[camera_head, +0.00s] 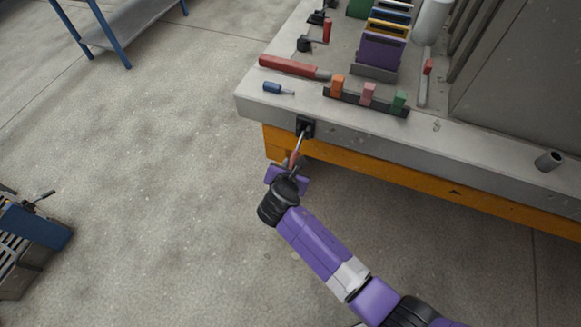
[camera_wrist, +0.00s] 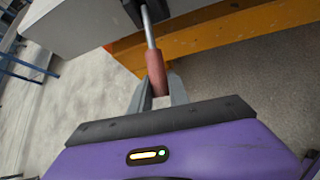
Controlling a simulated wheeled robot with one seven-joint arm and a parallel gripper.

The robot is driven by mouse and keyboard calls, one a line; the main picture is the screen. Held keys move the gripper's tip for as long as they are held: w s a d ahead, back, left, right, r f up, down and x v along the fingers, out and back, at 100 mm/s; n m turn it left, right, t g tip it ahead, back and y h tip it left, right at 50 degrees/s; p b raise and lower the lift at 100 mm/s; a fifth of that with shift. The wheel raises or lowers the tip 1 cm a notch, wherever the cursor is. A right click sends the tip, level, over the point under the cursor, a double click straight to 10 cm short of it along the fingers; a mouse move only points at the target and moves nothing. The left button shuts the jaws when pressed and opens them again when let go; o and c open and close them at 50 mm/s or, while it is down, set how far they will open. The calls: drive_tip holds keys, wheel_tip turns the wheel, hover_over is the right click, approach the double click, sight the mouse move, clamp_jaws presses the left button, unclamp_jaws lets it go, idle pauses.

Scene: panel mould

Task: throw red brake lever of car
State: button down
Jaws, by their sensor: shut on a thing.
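The brake lever (camera_head: 299,144) is a thin metal rod with a red grip, set in a black bracket (camera_head: 305,126) on the front side of the grey car (camera_head: 355,139). The lever hangs outward and down from the bracket. Its red grip (camera_wrist: 156,72) shows large in the wrist view. My gripper (camera_head: 292,168) is shut on this grip, with one finger on each side of it. The wrist view also shows my gripper (camera_wrist: 158,90) and the rod running up to the bracket. The grip's lower end lies between the fingers.
On the car's top lie a red-handled tool (camera_head: 287,65), a small blue-handled tool (camera_head: 272,87) and a rack with coloured pieces (camera_head: 368,94). An orange beam (camera_head: 385,170) runs below the edge. The floor between is clear.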

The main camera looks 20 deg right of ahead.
drive_tip(key=b, duration=0.1)
drive_tip(key=f+t+b, duration=0.1)
drive_tip(key=f+h, duration=0.1)
drive_tip(key=shift+w+d+t+b, duration=0.3)
drive_tip(key=shift+w+b, duration=0.05)
drive_tip(key=shift+b, duration=0.05)
drive_tip(key=c, duration=1.3)
unclamp_jaws()
drive_tip(key=shift+o, duration=0.2)
drive_tip(key=v, duration=0.7)
drive_tip(key=shift+s+a+p, duration=0.2)
drive_tip(key=shift+s+p, duration=0.1)
drive_tip(key=shift+p, duration=0.15)
drive_tip(key=shift+r, duration=0.1)
